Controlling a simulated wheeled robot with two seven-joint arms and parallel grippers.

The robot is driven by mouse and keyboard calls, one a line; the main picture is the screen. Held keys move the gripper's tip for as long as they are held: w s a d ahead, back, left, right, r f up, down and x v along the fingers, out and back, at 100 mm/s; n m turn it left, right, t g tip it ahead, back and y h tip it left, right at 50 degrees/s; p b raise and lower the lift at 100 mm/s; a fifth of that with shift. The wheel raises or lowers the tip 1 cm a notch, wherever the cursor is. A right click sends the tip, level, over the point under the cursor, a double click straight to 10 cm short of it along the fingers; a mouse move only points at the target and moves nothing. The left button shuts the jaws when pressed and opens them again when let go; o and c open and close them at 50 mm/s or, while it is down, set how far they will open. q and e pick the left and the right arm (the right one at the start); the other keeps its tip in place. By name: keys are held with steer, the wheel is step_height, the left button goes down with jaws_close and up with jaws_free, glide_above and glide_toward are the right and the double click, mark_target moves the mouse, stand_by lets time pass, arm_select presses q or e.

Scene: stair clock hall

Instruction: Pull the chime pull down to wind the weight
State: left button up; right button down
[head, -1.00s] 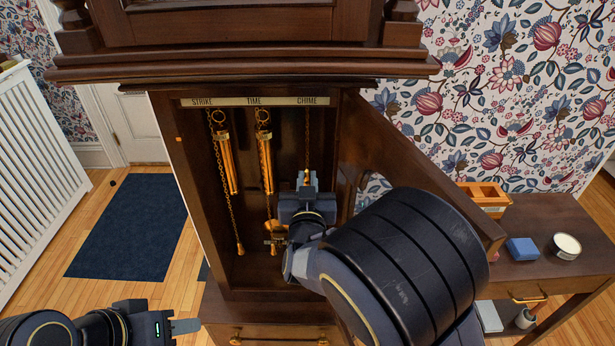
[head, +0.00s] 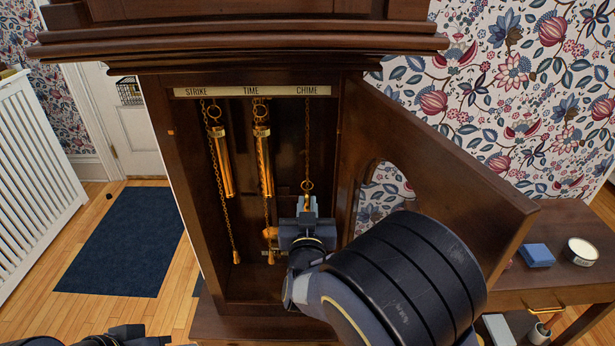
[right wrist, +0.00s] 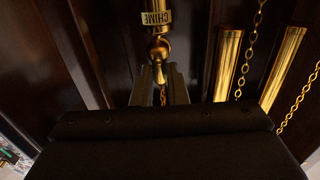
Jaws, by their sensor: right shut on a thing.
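The clock's open case holds chains under the STRIKE, TIME and CHIME labels. My right gripper (head: 307,208) is low in the case under the CHIME label, shut on the chime pull. A chain (head: 307,140) runs down from that label to a brass ring (head: 307,185) just above the fingers.
Brass weights hang under STRIKE (head: 223,165) and TIME (head: 264,165), left of my right gripper. The open case door (head: 440,170) stands close to my right arm. A side table (head: 545,285) is at the right, holding a blue block (head: 537,255) and a round tin (head: 580,251).

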steer(key=shift+s+f+b, duration=0.1)
steer(key=shift+f+b, duration=0.6)
steer(key=shift+f, duration=0.65)
step_height(320, 180, down, 12)
steer(key=b, duration=1.1)
step_height(320, 180, down, 6)
steer(key=b, duration=0.5)
steer(key=shift+r, duration=0.1)
steer(key=c, duration=1.4)
jaws_free()
steer(key=shift+r, duration=0.2)
steer(key=shift+o, duration=0.4)
steer(key=shift+r, duration=0.1)
